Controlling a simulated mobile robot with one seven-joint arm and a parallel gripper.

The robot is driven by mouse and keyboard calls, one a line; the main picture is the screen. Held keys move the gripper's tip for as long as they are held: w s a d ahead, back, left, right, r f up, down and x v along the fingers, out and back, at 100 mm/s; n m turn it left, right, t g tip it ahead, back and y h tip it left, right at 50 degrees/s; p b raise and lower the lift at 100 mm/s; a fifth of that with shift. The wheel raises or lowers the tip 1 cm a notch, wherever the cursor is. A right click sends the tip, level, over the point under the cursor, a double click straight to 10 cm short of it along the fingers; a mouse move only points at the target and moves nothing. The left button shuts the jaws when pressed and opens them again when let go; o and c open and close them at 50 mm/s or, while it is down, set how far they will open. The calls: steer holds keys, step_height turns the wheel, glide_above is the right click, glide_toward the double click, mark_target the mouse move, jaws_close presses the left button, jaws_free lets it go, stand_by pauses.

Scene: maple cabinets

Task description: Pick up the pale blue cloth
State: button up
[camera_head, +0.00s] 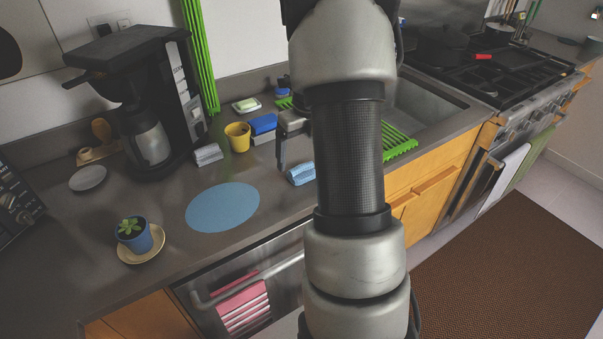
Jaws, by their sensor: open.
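The pale blue cloth (301,174) is a small folded bundle on the dark counter, near the sink's left side. My forearm hides its right end. My gripper (295,155) points down just above and behind the cloth in the picture. One finger shows clearly at its left; the other is mostly hidden by my arm. The gripper is open, with nothing seen between its fingers. I cannot tell if a finger touches the cloth.
A flat blue round mat (222,207) lies left of the cloth. A yellow cup (238,136), blue sponge (263,123) and grey folded cloth (208,154) stand behind it. A coffee maker (150,100) and potted plant (134,235) are further left. The sink (425,105) lies right.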

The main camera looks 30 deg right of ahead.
steer(key=f, duration=0.5)
steer(key=shift+w+d, duration=0.15)
steer(key=shift+w, duration=0.1)
steer(key=shift+c, duration=0.3)
steer(key=c, duration=1.1)
